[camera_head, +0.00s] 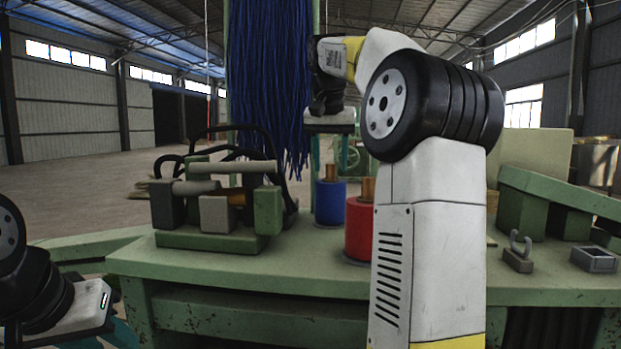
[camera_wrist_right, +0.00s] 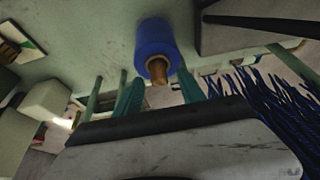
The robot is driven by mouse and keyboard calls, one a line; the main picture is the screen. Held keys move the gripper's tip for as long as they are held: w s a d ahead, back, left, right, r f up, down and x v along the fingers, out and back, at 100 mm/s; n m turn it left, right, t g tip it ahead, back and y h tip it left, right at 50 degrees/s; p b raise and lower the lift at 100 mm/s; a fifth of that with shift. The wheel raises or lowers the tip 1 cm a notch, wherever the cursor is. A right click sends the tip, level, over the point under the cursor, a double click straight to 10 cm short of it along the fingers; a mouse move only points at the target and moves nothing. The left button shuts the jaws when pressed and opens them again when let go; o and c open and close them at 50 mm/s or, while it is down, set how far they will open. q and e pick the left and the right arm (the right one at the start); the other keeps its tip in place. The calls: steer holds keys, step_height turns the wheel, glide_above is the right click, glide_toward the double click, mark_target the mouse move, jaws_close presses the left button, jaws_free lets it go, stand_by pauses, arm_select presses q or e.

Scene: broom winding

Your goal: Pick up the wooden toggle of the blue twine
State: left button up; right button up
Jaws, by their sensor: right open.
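The blue twine is a blue spool (camera_head: 329,203) standing on the green bench, with its wooden toggle (camera_head: 331,172) sticking up from the top. In the right wrist view the blue spool (camera_wrist_right: 154,38) and the toggle's end (camera_wrist_right: 157,70) show between the teal fingers. My right gripper (camera_head: 333,158) points down above the spool, open and empty, its fingers around the toggle's line; contact cannot be told. My left gripper (camera_head: 103,335) is low at the left edge, its fingertips partly cut off, so its opening is unclear.
A red spool (camera_head: 357,228) with its own wooden toggle (camera_head: 368,188) stands close by, partly behind my right arm. A green clamp fixture (camera_head: 212,240) is to the left. Dark blue bristles (camera_head: 268,80) hang behind. A small metal hook block (camera_head: 517,258) is at right.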

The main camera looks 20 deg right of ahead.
steer(key=shift+w+d+f, duration=0.1)
steer(key=shift+w+f, duration=0.1)
steer(key=shift+f, duration=0.4)
jaws_close()
steer(key=shift+r, duration=0.1)
